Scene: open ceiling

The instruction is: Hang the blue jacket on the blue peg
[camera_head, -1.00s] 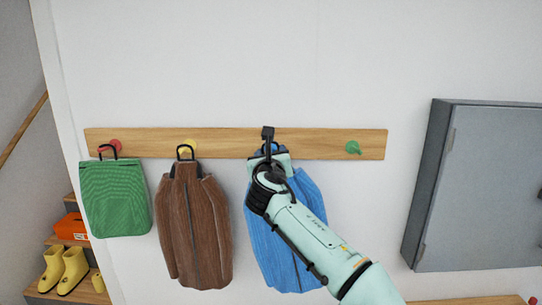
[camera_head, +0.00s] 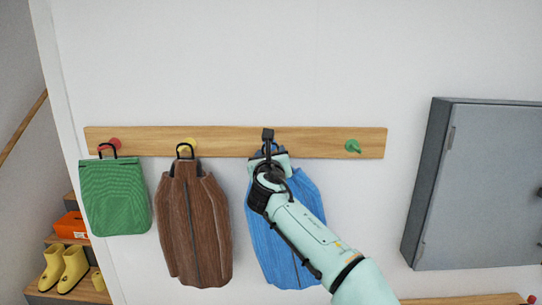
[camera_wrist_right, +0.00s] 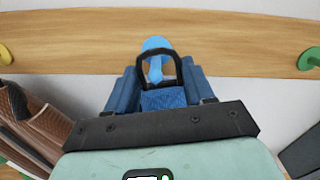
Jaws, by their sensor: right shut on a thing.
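The blue jacket (camera_head: 285,240) hangs from my right gripper (camera_head: 270,158), in front of the wooden rail. The gripper is shut on the jacket near its collar. In the right wrist view, the jacket's black hanging loop (camera_wrist_right: 141,68) stands upright beyond the dark body of the gripper (camera_wrist_right: 160,104). The blue peg (camera_wrist_right: 155,43) shows above the loop's top bar, and part of it shows through the loop. I cannot tell whether the loop is around the peg or only in front of it. In the head view the gripper mostly hides the peg. My left gripper is not in view.
The wooden rail (camera_head: 320,143) also has a red peg (camera_head: 115,143) by a green bag (camera_head: 115,198), a yellow peg (camera_head: 190,145) by a brown jacket (camera_head: 194,225), and a bare green peg (camera_head: 352,146). A grey cabinet (camera_head: 485,185) is on the right wall.

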